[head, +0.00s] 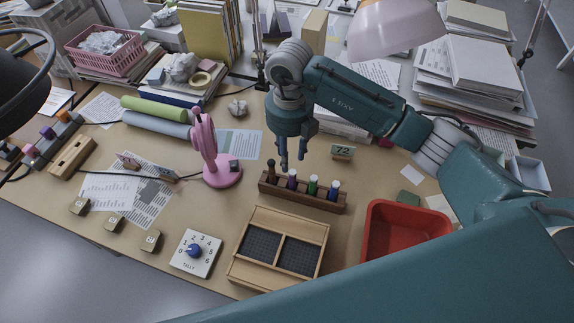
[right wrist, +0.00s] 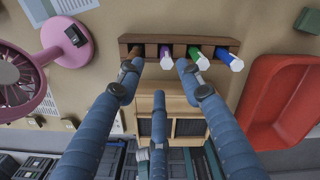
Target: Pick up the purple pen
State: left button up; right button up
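The purple pen (head: 292,179) stands upright in a dark wooden rack (head: 301,197), second from the left, between a brown pen (head: 271,170) and a green pen (head: 313,184). A blue pen (head: 334,190) stands at the right end. My right gripper (head: 292,164) is open and points down just above the purple pen. In the right wrist view, the purple pen's pale cap (right wrist: 166,62) shows between the spread upper fingertips, with no clear contact. The left finger partly covers the brown pen. My left gripper is not in view.
A pink fan (head: 221,170) stands left of the rack. A wooden tray (head: 312,230) with dark compartments lies in front, and a red bin (head: 403,208) sits to the right. A small 72 sign (head: 342,152) stands behind the rack. A tally dial (head: 196,253) lies at the front left.

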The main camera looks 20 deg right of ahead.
aim_at(293, 172)
jog(key=f, duration=0.1)
jog(key=s+f+p, duration=0.1)
jog(key=f, duration=0.1)
jog(key=shift+s+f, duration=0.15)
jog(key=shift+f, duration=0.5)
jog(key=shift+w+f, duration=0.2)
jog(key=shift+f, duration=0.1)
jog(key=f+p, duration=0.1)
jog(key=f, duration=0.1)
jog(key=d+f+p, duration=0.1)
jog(key=f, duration=0.1)
jog(key=shift+f, duration=0.2)
jog(key=shift+a+f, duration=0.1)
jog(key=shift+f, duration=0.25)
jog(key=shift+c, duration=0.7)
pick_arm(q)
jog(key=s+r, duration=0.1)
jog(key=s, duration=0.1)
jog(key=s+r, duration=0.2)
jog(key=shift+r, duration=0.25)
pick_arm(e)
grip_shut()
